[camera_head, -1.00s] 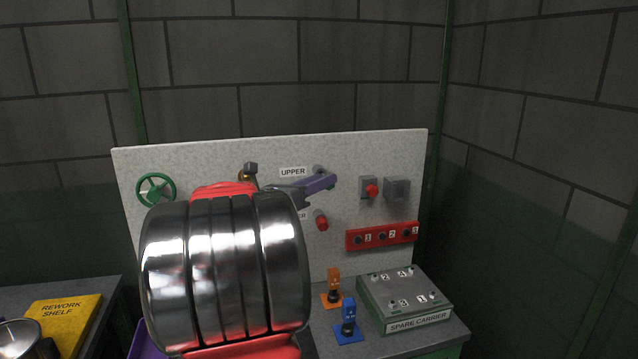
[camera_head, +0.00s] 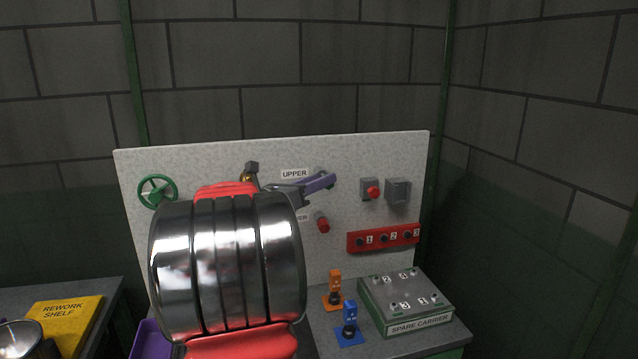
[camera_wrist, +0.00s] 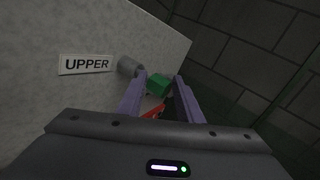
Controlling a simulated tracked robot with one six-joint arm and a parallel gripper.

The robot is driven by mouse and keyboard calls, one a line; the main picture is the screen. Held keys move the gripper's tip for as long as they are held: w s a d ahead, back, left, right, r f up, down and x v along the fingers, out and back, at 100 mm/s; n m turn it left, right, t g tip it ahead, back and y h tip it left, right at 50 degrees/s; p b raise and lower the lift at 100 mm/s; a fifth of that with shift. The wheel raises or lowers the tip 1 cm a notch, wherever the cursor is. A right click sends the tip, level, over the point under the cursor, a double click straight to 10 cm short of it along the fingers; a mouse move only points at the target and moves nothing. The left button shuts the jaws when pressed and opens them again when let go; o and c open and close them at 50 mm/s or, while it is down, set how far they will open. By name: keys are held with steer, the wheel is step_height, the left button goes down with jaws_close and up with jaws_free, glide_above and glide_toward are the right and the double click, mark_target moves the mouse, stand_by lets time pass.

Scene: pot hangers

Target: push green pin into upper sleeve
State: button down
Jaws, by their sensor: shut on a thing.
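The green pin (camera_wrist: 158,86) shows between the two purple fingers of my gripper (camera_wrist: 160,78) in the wrist view. My gripper is shut on it. The grey upper sleeve (camera_wrist: 127,66) sticks out of the board just left of the pin, beside the UPPER label (camera_wrist: 86,64). I cannot tell whether the pin's tip touches or enters the sleeve. In the head view my gripper (camera_head: 333,181) is just below the upper sleeve (camera_head: 321,171), and the pin is hidden behind the finger.
A red-tipped lower sleeve (camera_head: 322,223) sits below my gripper. A red button box (camera_head: 371,190) and a numbered red rack (camera_head: 383,238) are to the right. Orange (camera_head: 335,286) and blue (camera_head: 349,318) pieces stand by the spare carrier (camera_head: 405,302). A green handwheel (camera_head: 157,190) is at left.

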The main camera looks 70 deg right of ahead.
steer(key=shift+w+d, duration=0.35)
steer(key=shift+d, duration=0.3)
steer(key=c, duration=1.2)
jaws_free()
steer(key=shift+w, duration=0.1)
steer(key=v, duration=1.3)
steer(key=shift+a+f, duration=0.1)
steer(key=shift+a, duration=0.35)
